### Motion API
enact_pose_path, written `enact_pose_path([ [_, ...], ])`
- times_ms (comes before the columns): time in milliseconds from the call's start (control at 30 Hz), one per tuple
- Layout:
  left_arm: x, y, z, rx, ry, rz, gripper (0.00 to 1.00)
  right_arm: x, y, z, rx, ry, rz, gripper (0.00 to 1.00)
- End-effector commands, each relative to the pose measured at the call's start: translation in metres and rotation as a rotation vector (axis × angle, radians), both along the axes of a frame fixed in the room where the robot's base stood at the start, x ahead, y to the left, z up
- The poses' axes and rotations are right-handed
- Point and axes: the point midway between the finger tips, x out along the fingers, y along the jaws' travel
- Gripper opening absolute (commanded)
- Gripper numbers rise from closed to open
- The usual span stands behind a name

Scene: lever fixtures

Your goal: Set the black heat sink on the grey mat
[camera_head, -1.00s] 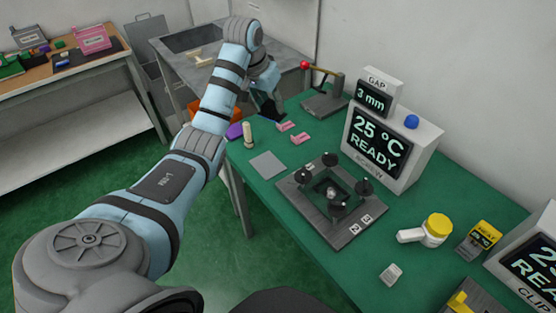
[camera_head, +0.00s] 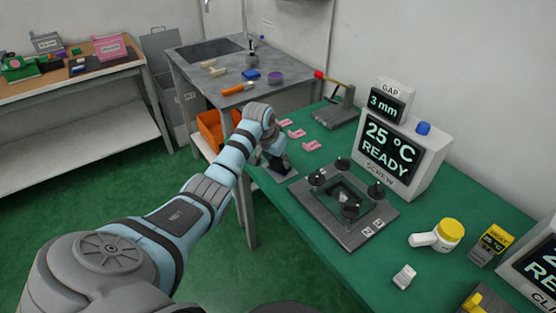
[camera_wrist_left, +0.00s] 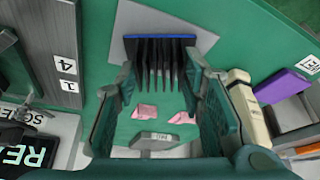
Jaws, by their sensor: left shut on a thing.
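The black heat sink (camera_wrist_left: 160,58) has long fins and a blue edge. My left gripper (camera_wrist_left: 162,74) is shut on it, with a finger on each side of the fins. In the head view my left gripper (camera_head: 275,156) is low over the grey mat (camera_head: 291,174), with the dark heat sink (camera_head: 278,167) under it. In the left wrist view the blue edge overlaps the grey mat (camera_wrist_left: 135,20). I cannot tell whether the heat sink touches the mat. The gripper and heat sink hide much of the mat in the head view. My right gripper is not in view.
The screw fixture (camera_head: 343,202) with black knobs stands right of the mat. Pink clips (camera_head: 297,133) lie behind it. A cream cylinder (camera_wrist_left: 247,104) and a purple block (camera_wrist_left: 283,86) are close beside the gripper in the wrist view. A display (camera_head: 403,150) stands at the back.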

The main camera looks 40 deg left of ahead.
Motion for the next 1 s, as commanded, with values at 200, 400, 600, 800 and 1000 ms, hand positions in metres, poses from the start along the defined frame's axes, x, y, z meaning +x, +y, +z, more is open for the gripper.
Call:
enact_pose_path([
  [200,0.0,0.0,-0.002,0.0,0.0,0.0,0.5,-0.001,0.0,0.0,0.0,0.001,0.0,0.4],
  [400,0.0,0.0,-0.002,0.0,0.0,0.0,0.56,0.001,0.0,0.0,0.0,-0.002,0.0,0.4],
  [600,0.0,0.0,0.001,0.0,-0.001,0.0,0.56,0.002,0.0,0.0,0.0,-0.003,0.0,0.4],
  [800,-0.013,0.0,0.038,0.002,-0.003,0.001,0.56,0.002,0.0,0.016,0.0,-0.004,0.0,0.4],
  [1000,-0.035,-0.003,0.089,0.002,-0.003,-0.001,0.56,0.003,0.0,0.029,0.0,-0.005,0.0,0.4],
])
